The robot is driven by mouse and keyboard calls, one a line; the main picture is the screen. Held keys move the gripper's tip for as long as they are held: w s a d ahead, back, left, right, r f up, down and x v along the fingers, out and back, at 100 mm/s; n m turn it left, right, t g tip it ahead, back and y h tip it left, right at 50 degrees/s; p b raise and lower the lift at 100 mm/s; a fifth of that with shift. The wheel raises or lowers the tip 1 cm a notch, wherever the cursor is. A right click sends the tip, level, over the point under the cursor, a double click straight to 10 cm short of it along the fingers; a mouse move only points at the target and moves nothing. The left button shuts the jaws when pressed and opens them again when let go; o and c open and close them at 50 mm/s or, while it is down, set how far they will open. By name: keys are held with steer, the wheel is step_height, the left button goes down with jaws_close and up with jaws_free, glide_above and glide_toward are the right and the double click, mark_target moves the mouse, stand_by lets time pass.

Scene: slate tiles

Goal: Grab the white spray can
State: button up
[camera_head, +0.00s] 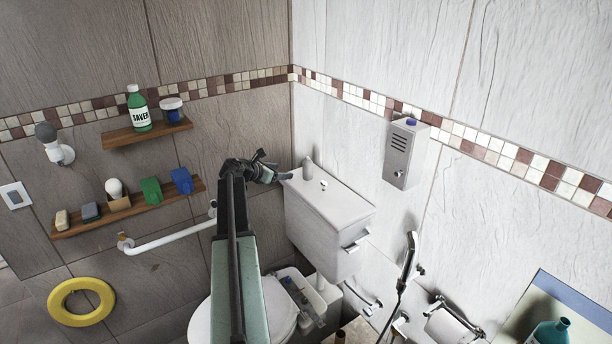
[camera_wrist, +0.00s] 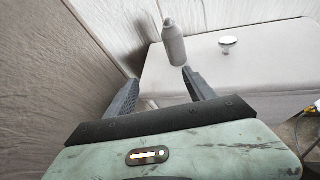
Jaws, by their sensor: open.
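The white spray can (camera_head: 307,169) stands upright on the left end of the toilet tank lid, near the wall corner, and looks pale grey here. In the wrist view the can (camera_wrist: 174,43) stands just beyond my gripper (camera_wrist: 158,85), closer to the right finger than to the left. The fingers are apart with nothing between them. In the head view my gripper (camera_head: 272,172) reaches over the tank's left edge, to the left of the can. I cannot tell whether the right finger touches the can.
The white tank (camera_head: 322,231) has a round flush button (camera_head: 323,184) right of the can. Tiled walls close in behind. Wooden shelves with a green bottle (camera_head: 138,109) and several small items hang at left. A grey dispenser (camera_head: 405,153) is on the right wall.

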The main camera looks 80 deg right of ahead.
mark_target(304, 168)
steer(key=shift+n+g, duration=0.4)
steer(key=shift+g, duration=0.1)
steer(key=s+d, duration=0.1)
steer(key=s, duration=0.2)
steer(key=s+d, duration=0.1)
steer(key=s, duration=0.1)
steer(key=shift+s+d+r, duration=0.15)
steer(key=shift+d+r, duration=0.2)
steer(key=shift+b+x, duration=0.6)
steer(key=shift+x, duration=0.65)
steer(key=b+x, duration=0.1)
steer(key=x, duration=0.1)
steer(key=b+x, duration=0.1)
steer(key=x, duration=0.2)
steer(key=shift+s+a+f, duration=0.15)
steer(key=shift+s+f, duration=0.05)
steer(key=shift+f, duration=0.05)
steer(key=shift+r, duration=0.1)
steer(key=shift+c, duration=0.3)
jaws_close()
steer(key=shift+r, duration=0.1)
